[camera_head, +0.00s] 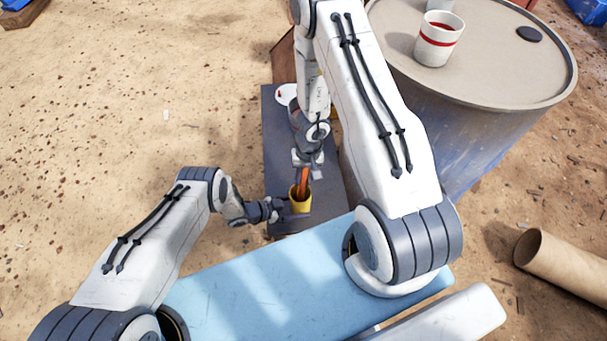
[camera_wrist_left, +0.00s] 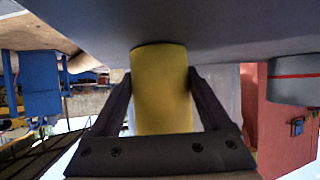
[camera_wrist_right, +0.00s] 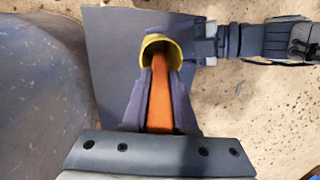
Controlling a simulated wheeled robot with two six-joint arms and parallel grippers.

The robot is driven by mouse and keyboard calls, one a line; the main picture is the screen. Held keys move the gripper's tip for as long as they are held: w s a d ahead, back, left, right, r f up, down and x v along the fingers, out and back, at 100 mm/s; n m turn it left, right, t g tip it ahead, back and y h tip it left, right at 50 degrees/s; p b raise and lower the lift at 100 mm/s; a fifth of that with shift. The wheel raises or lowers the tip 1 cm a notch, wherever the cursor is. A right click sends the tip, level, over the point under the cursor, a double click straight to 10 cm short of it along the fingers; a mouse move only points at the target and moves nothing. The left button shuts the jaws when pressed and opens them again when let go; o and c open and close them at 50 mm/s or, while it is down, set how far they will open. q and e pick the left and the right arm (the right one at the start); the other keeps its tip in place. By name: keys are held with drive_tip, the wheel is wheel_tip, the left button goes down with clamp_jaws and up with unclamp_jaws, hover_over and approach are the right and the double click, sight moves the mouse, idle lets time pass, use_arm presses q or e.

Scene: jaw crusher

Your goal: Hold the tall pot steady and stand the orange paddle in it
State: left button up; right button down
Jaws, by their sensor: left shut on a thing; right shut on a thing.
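The tall pot is a yellow cylinder (camera_head: 300,201) standing on a dark grey surface (camera_head: 285,150). It also shows in the left wrist view (camera_wrist_left: 160,90). My left gripper (camera_head: 285,210) is shut on the pot from the left side, with its fingers on either side of it. The orange paddle (camera_wrist_right: 160,95) is between the fingers of my right gripper (camera_wrist_right: 160,100), which is shut on it. The paddle's far end is at the mouth of the pot and appears to reach inside; how deep is hidden. In the head view the paddle (camera_head: 303,180) stands above the pot.
A large drum (camera_head: 500,60) stands at the right with a red-banded white cup (camera_head: 438,40) and a dark disc (camera_head: 529,34) on top. A white round thing (camera_head: 285,93) lies at the far end of the grey surface. A brown tube (camera_head: 562,262) lies on the ground.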

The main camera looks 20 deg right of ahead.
drive_tip(key=shift+f, duration=1.2)
drive_tip(key=c, duration=0.6)
unclamp_jaws()
drive_tip(key=shift+r, duration=0.1)
drive_tip(key=shift+w+d+r, duration=0.1)
drive_tip(key=shift+d+r, duration=0.15)
drive_tip(key=shift+r, duration=1.7)
drive_tip(key=shift+d+r, duration=0.2)
drive_tip(key=shift+r, duration=1.8)
drive_tip(key=shift+w+d+r, duration=0.1)
drive_tip(key=shift+d+r, duration=0.15)
drive_tip(key=shift+r, duration=1.7)
use_arm(q)
drive_tip(key=o, duration=0.8)
